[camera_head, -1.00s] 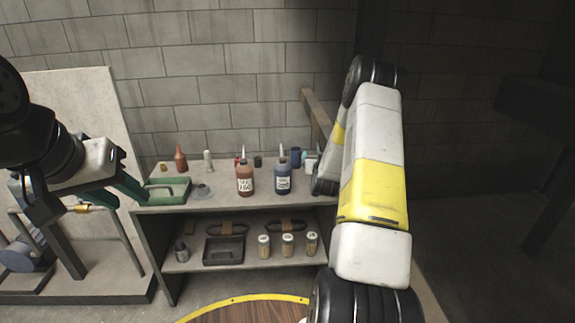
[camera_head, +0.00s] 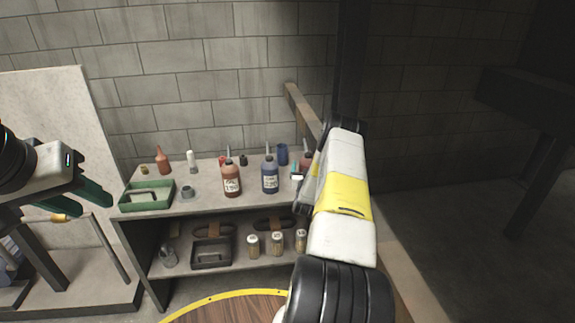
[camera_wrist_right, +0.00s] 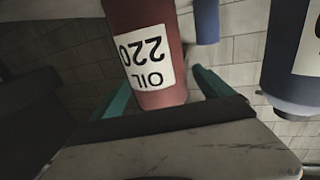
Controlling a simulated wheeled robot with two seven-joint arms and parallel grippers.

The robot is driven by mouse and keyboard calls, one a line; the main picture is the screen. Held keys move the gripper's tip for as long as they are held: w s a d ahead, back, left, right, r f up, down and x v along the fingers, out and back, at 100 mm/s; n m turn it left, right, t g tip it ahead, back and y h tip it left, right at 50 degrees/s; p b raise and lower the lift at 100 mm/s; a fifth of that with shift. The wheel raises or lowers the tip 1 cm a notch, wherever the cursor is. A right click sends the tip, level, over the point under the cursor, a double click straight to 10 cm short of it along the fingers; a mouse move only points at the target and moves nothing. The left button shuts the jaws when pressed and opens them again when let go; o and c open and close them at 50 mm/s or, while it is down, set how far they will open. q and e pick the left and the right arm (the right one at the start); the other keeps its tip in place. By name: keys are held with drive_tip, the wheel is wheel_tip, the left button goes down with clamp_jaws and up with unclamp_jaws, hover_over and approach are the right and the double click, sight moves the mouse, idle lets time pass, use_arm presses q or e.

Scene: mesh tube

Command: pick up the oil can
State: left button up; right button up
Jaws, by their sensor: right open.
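A red oil can labelled "OIL 220" (camera_wrist_right: 150,50) stands in the right wrist view, where the picture shows it upside down. My right gripper (camera_wrist_right: 162,88) is open, with one green finger on each side of the can; contact cannot be told. In the head view this red can (camera_head: 307,158) is mostly hidden behind my right arm, at the right end of the bench. Another red bottle with a label (camera_head: 231,180) and a blue labelled bottle (camera_head: 269,177) stand left of it. My left gripper (camera_head: 78,197) is open and empty at the left, away from the bottles.
The bench top (camera_head: 206,180) carries a green tray (camera_head: 135,208), small bottles and a blue cup (camera_head: 282,154). The blue bottle (camera_wrist_right: 292,75) is close beside the right gripper. A lower shelf holds a dark tray (camera_head: 212,256) and several jars. A round wooden table (camera_head: 235,310) is in front.

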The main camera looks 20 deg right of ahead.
drive_tip(key=shift+w+d, duration=0.2)
drive_tip(key=shift+w, duration=0.15)
drive_tip(key=shift+c, duration=0.2)
drive_tip(key=c, duration=1.4)
drive_tip(key=shift+r, duration=0.1)
drive_tip(key=shift+c, duration=0.9)
drive_tip(key=shift+r, duration=0.1)
